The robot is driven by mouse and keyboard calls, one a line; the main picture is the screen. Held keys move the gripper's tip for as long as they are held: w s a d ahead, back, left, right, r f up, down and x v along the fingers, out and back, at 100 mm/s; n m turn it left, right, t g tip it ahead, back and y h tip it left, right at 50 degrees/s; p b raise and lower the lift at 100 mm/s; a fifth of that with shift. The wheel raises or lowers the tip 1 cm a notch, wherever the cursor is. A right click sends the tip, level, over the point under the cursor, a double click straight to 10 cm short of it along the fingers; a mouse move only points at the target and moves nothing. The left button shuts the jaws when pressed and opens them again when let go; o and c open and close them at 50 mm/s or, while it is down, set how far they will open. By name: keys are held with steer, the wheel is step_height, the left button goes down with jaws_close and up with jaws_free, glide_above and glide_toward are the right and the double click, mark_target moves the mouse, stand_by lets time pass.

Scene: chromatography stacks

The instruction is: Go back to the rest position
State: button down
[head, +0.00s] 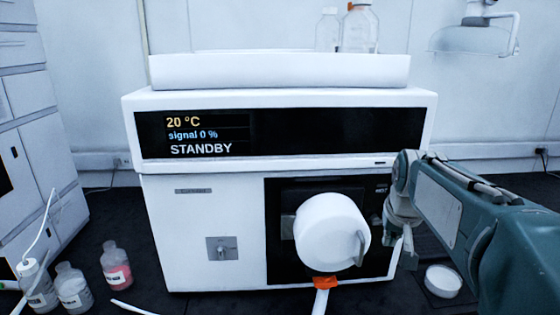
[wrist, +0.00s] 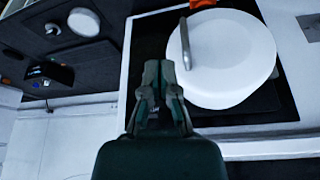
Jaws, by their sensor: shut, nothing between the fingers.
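My gripper (wrist: 159,72) is shut and empty in the wrist view, its fingers together in front of the instrument's black panel. In the head view my gripper (head: 402,240) hangs at the end of my arm, just right of the round white knob-like part on the instrument (head: 200,104). The white round part (head: 325,230) has a small grey lever on its right side. It also shows in the wrist view (wrist: 228,62), to the right of my gripper and apart from it in the picture. The display reads 20 °C, signal 0 %, STANDBY.
A tray (head: 280,72) on top of the instrument holds clear bottles (head: 358,30). Several small bottles (head: 116,264) stand on the dark bench at the left. A small white dish (head: 442,281) lies at the right, near my arm. An orange fitting (head: 325,282) sits below the round part.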

steer(key=s+a+f+n, duration=0.1)
steer(key=s+a+f, duration=0.2)
steer(key=s, duration=0.6)
steer(key=s+a+f+n+t+y, duration=0.1)
steer(key=s+a+f, duration=0.2)
steer(key=s+a, duration=0.5)
steer(key=s, duration=0.2)
steer(key=shift+s+a+n, duration=0.15)
steer(key=shift+s+n, duration=0.15)
